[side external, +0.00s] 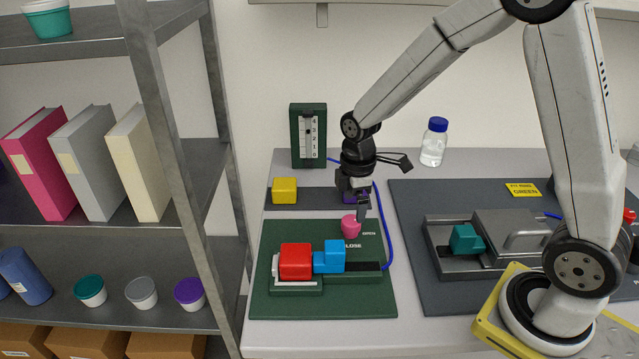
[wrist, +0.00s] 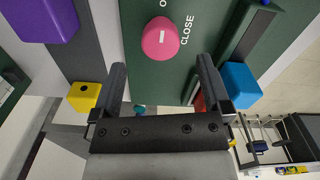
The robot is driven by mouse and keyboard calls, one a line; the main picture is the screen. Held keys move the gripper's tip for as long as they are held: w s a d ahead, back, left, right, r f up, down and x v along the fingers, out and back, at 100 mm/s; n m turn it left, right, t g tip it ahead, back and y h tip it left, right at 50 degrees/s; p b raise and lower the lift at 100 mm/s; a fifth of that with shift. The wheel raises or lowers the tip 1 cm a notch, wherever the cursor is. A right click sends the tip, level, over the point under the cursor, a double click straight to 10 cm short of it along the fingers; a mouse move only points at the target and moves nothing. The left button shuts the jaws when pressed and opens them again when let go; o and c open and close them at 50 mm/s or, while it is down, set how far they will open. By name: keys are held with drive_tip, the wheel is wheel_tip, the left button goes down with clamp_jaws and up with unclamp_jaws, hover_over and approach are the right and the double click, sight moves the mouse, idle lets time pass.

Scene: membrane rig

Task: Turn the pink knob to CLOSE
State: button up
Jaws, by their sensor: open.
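The pink knob (side external: 350,227) stands on the dark green board (side external: 262,293), with OPEN printed to its right and CLOSE just below it. In the wrist view the knob (wrist: 160,43) is round-topped with a short white mark; CLOSE runs along its right side and the start of OPEN shows above it. The mark appears to point toward the OPEN lettering rather than CLOSE. My gripper (side external: 357,213) is above and close to the knob. In the wrist view my gripper (wrist: 161,75) has its fingers wide apart, with the knob centred ahead of the gap. I see no contact.
A red block (side external: 296,261) and a blue block (side external: 329,256) sit on the board in front of the knob. A yellow block (side external: 284,190) and a purple block (wrist: 42,18) lie behind. A blue tube (side external: 384,225) runs right of the knob. A grey metal rig (side external: 505,232) stands farther right.

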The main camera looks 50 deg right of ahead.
sight(353, 220)
drive_tip(key=shift+f, duration=2.4)
drive_tip(key=c, duration=1.3)
